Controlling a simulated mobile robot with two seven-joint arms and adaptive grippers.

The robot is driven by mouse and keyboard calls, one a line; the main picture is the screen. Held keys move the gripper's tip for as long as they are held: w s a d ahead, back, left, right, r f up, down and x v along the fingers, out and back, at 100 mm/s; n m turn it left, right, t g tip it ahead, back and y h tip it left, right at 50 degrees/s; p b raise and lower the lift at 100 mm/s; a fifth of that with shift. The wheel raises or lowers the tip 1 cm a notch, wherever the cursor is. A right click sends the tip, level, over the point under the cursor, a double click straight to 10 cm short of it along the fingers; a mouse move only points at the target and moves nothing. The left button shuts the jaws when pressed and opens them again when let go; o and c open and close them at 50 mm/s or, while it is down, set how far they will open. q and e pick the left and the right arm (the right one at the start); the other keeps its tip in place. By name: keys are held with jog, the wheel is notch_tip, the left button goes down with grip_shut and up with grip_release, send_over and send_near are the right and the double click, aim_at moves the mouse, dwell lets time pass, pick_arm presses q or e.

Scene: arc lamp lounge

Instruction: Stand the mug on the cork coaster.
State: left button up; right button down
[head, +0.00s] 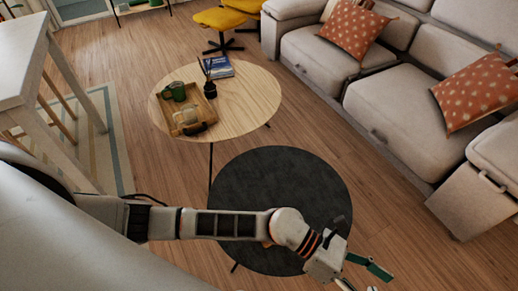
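A green mug (177,91) stands upright at the back of a wooden tray (164,106) on the round wooden table. I cannot make out a cork coaster for certain; the tan shapes in the tray are too small to tell apart. My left arm reaches across from the left, over the dark round table. My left gripper (376,279) is at the bottom right, beyond that table's edge and far from the mug. Its fingers are spread and nothing shows between them, though the frame edge cuts off part of it. My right gripper is out of view.
A glass-like vessel (185,117) sits in the tray. A dark diffuser bottle (210,90) and a blue book (219,68) are beside it. The dark round table (275,180) is bare. A grey sofa (395,105) lines the right; a white table (22,65) stands left.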

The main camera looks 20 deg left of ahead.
pick_arm(q)
jog(key=w+a+r+n+t+h, duration=0.1)
jog(key=w+a+r+n+t, duration=0.15)
jog(key=w+n+t, duration=0.5)
jog(key=w+a+r+n+t+h, duration=0.15)
jog(key=r+n+t, duration=0.25)
jog(key=n, duration=0.6)
jog(key=w+a+f+n+t+y, duration=0.2)
jog(key=a+n+y, duration=0.1)
jog(key=a+n, duration=0.25)
jog(key=w+a+f+n+t+y, duration=0.2)
jog(key=a+n+t+y, duration=0.15)
jog(key=n, duration=0.25)
jog(key=s+a+f+n+g+y, duration=0.2)
jog(key=s+a+f+n+y, duration=0.2)
jog(key=a+f+n, duration=0.4)
jog(key=s+a+f+n+g+y, duration=0.1)
jog(key=s+a+f+n+y, duration=0.4)
jog(key=a, duration=1.2)
notch_tip(320, 180, down, 5)
jog(key=s+n, duration=0.1)
jog(key=n, duration=0.3)
jog(key=shift+r+g, duration=0.15)
jog(key=shift+g, duration=0.25)
